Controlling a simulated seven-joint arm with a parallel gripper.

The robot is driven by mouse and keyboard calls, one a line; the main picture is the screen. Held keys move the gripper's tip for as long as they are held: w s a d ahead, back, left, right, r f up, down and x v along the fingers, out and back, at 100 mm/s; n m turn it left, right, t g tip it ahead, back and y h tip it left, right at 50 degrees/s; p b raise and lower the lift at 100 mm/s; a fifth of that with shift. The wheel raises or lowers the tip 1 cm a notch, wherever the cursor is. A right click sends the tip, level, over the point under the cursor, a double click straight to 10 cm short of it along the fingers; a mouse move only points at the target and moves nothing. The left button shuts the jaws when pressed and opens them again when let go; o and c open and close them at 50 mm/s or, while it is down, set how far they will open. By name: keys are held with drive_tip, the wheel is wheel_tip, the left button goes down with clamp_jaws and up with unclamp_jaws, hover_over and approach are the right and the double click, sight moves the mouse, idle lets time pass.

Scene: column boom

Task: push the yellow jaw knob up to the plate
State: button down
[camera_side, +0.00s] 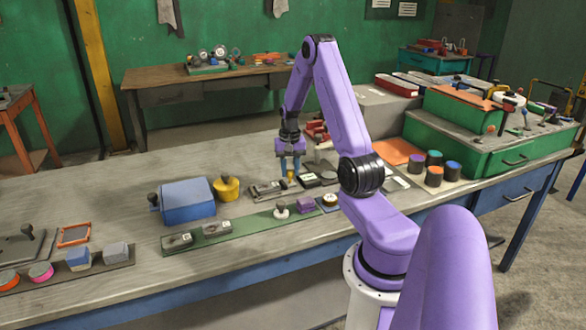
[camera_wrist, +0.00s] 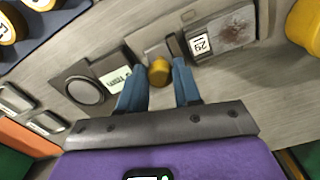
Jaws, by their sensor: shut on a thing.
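The yellow knob (camera_side: 291,178) stands on a small fixture on the bench; in the wrist view (camera_wrist: 158,72) it sits between my two fingertips. My gripper (camera_side: 290,166) points down with its blue fingers shut on the knob, one on each side. A grey block, seemingly the jaw, shows just beyond the knob in the wrist view (camera_wrist: 154,48). To its right there is a rust-stained plate (camera_wrist: 228,34) with a white "29" label; it lies left of the knob in the side view (camera_side: 264,189). I cannot tell whether jaw and plate touch.
A black labelled block (camera_wrist: 113,80) and a round disc (camera_wrist: 86,91) lie left of the knob in the wrist view. A yellow pot (camera_side: 227,188) and blue box (camera_side: 187,201) stand left in the side view. A green strip (camera_side: 246,224) with several parts lies in front.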

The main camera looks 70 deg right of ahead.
sight(285, 183)
drive_tip(key=shift+w+a, duration=0.7)
drive_tip(key=c, duration=0.8)
unclamp_jaws()
drive_tip(key=shift+a, duration=0.1)
drive_tip(key=shift+r, duration=0.1)
drive_tip(key=shift+r, duration=0.3)
wheel_tip(285, 183, up, 17)
drive_tip(key=shift+f, duration=0.15)
